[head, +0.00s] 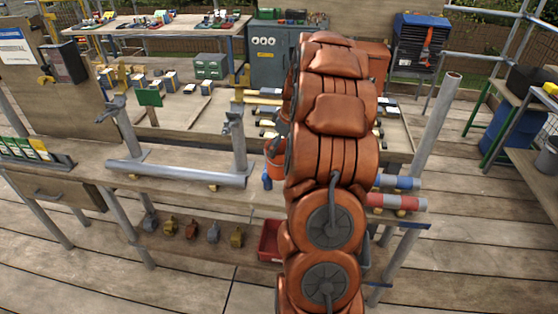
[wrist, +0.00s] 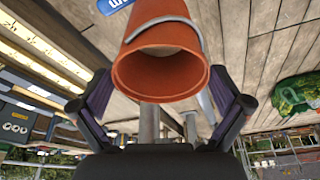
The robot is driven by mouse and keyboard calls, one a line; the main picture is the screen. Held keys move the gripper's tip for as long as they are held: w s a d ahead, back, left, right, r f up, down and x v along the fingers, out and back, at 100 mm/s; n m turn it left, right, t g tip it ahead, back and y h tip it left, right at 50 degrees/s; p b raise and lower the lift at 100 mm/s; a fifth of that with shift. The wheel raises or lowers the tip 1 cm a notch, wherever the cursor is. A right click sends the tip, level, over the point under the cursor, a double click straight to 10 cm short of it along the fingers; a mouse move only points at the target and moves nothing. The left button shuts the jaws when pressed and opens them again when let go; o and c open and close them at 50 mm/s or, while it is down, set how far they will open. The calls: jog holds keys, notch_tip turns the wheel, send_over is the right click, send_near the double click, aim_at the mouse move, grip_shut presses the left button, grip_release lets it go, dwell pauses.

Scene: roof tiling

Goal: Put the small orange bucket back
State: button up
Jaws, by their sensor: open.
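The small orange bucket (head: 275,160) shows just left of my arm in the head view, partly hidden by it, by the workbench's front edge. In the wrist view the bucket (wrist: 160,82) is close ahead, its round mouth toward the camera and a grey handle band across its side. My gripper (wrist: 160,90) is open, with one dark finger on each side of the bucket's mouth. A gap shows between each finger and the bucket. My arm hides the gripper in the head view.
A grey pipe (head: 178,174) lies along the bench left of the bucket. Red-and-white and blue pipes (head: 398,201) lie right of my arm. Metal posts (head: 436,120) stand nearby.

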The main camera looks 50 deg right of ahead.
aim_at(275, 167)
jog(key=p+x, duration=0.1)
jog(key=x, duration=0.3)
jog(key=shift+f, duration=0.15)
jog(key=shift+a, duration=0.1)
jog(key=c, duration=1.3)
